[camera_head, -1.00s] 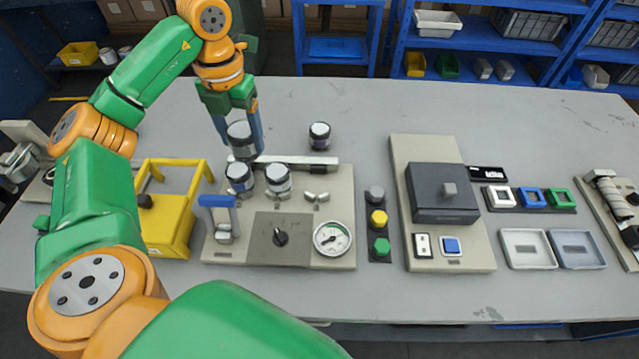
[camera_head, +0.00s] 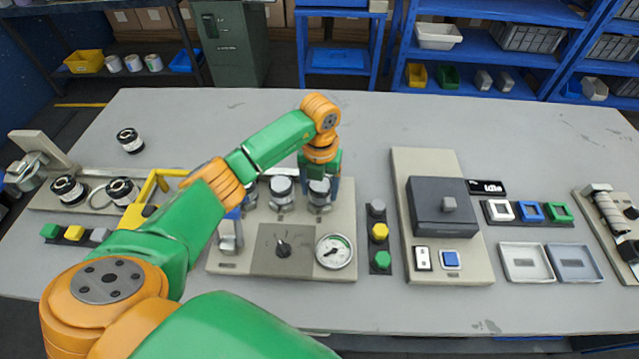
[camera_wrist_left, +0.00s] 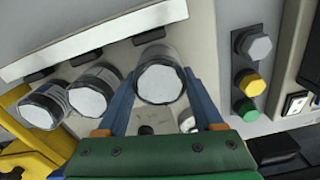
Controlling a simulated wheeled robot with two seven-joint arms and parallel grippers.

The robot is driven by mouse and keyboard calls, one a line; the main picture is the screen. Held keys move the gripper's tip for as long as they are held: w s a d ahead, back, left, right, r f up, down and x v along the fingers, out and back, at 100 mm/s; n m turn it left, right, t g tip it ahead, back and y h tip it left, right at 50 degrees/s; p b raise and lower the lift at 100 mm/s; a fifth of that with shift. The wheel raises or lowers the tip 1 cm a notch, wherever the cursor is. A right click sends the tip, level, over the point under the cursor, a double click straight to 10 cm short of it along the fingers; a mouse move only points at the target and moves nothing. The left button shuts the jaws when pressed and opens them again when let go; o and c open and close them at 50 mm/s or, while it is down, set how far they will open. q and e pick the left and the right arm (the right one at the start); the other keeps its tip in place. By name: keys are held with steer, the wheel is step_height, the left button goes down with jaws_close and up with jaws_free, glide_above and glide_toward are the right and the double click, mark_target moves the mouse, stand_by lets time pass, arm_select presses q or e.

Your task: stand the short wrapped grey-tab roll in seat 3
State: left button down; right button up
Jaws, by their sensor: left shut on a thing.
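My left gripper (camera_head: 320,190) is shut on a short wrapped roll (camera_head: 319,187) with a pale top and dark side. The held roll shows upright between the blue fingers in the left wrist view (camera_wrist_left: 160,82). It is at the right-hand place of the row on the beige panel (camera_head: 230,262). I cannot tell whether its base touches the seat, and no grey tab is visible. Another wrapped roll (camera_head: 282,190) stands to its left. A further roll (camera_wrist_left: 42,108) stands at the row's left end in the wrist view; my arm largely hides it in the head view.
A gauge (camera_head: 334,251) and knob (camera_head: 283,247) lie in front of the row. A button strip (camera_head: 380,232) stands close on the right. A yellow frame (camera_head: 150,184) is partly behind my arm. Several dark rolls, one on the table (camera_head: 130,140), are at left.

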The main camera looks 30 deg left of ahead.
arm_select(q)
steer(key=shift+f+b, duration=0.3)
steer(key=shift+c, duration=0.2)
jaws_free()
steer(key=shift+r, duration=0.1)
steer(key=shift+r, duration=0.1)
steer(key=shift+r, duration=0.25)
step_height(320, 180, up, 6)
steer(key=shift+w+f+b, duration=0.1)
steer(key=shift+f+b, duration=0.15)
steer(key=shift+b, duration=0.3)
step_height(320, 180, up, 6)
steer(key=p, duration=0.1)
